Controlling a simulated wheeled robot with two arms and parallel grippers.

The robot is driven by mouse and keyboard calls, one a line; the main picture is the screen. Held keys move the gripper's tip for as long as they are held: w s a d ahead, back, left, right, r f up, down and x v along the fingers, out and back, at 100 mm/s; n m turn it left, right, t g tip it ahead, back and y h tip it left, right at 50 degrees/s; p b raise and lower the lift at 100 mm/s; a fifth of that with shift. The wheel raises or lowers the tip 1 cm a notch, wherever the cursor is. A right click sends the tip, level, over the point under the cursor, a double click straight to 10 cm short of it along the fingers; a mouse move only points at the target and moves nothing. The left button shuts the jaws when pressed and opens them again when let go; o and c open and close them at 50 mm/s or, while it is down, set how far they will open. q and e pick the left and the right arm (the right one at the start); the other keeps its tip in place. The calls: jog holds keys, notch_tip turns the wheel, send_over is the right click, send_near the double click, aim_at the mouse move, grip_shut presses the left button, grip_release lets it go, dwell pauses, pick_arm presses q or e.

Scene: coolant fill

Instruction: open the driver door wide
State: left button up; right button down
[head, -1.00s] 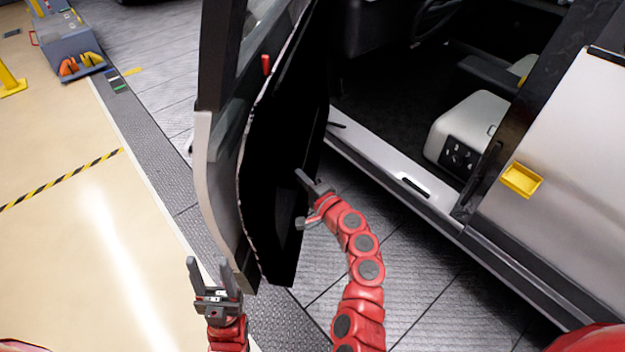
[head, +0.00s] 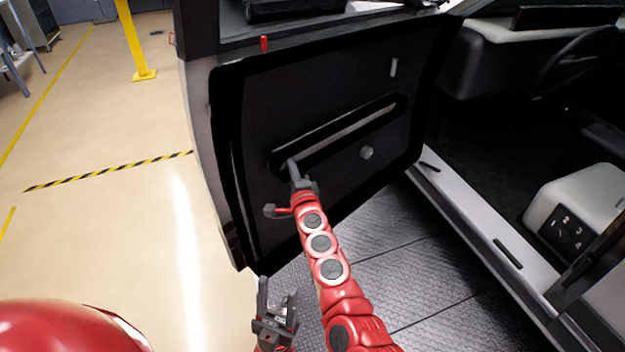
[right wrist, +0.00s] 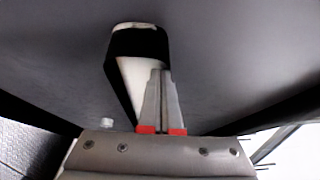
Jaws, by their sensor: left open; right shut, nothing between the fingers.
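The driver door (head: 300,110) stands swung out from the cab in the head view, its black inner panel facing me. A long light pull bar in a dark recess (head: 345,133) runs across the panel. My right gripper (head: 292,166) is shut and empty, its tips at the near left end of that recess. In the right wrist view the shut fingers (right wrist: 160,95) lie in front of the recess (right wrist: 140,45); I cannot tell whether they touch it. My left gripper (head: 277,292) is open and empty, low in the head view, below the door's bottom edge.
The door sill (head: 480,225) and cab seat base (head: 580,215) are at the right. Grey textured floor (head: 400,265) lies under the door. Beyond the door's left edge, the beige floor (head: 120,230) is open, with a yellow post (head: 133,40) farther back.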

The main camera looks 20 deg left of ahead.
aim_at(280, 156)
jog(key=a+b, duration=0.1)
jog(key=a+h+b, duration=0.1)
jog(key=a, duration=0.1)
jog(key=shift+w+a+f+m+t+b, duration=0.3)
jog(key=shift+f+m+t+b, duration=0.05)
jog(key=shift+m+t+b, duration=0.05)
jog(key=shift+w+a+m+t+h+b, duration=0.3)
jog(key=shift+m+t+h+b, duration=0.1)
jog(key=shift+h+b, duration=0.45)
jog(key=shift+d+r, duration=0.2)
jog(key=shift+r, duration=0.05)
jog(key=shift+w, duration=0.15)
